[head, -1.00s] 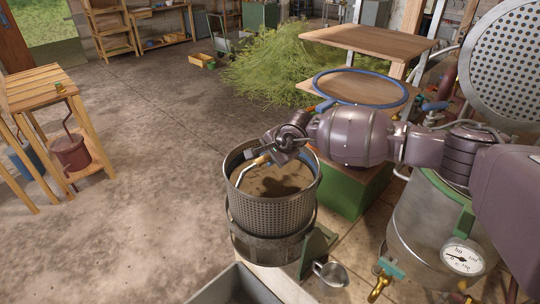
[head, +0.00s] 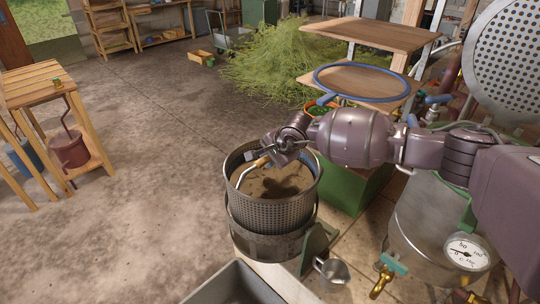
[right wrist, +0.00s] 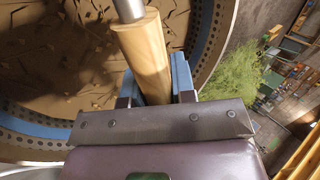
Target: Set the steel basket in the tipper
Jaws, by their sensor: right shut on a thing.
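The steel basket (head: 272,205) is a perforated round drum with brown matter inside. It stands upright in the lower middle of the head view, and its brown contents also fill the upper left of the right wrist view. My right gripper (head: 267,160) is shut on the wooden grip (right wrist: 145,55) of the basket's bail handle, with a blue finger on each side. The tipper is a dark round cradle (head: 262,247) with a green bracket (head: 318,240). The basket's lower part is within the cradle's band; whether it bears on the bottom is hidden. My left gripper is out of view.
The steel still with its gauge (head: 465,252) and brass tap (head: 381,282) stands at right. A small metal jug (head: 333,271) is beside the tipper, and a grey trough (head: 235,285) is in front. A blue ring (head: 362,83) lies behind my arm.

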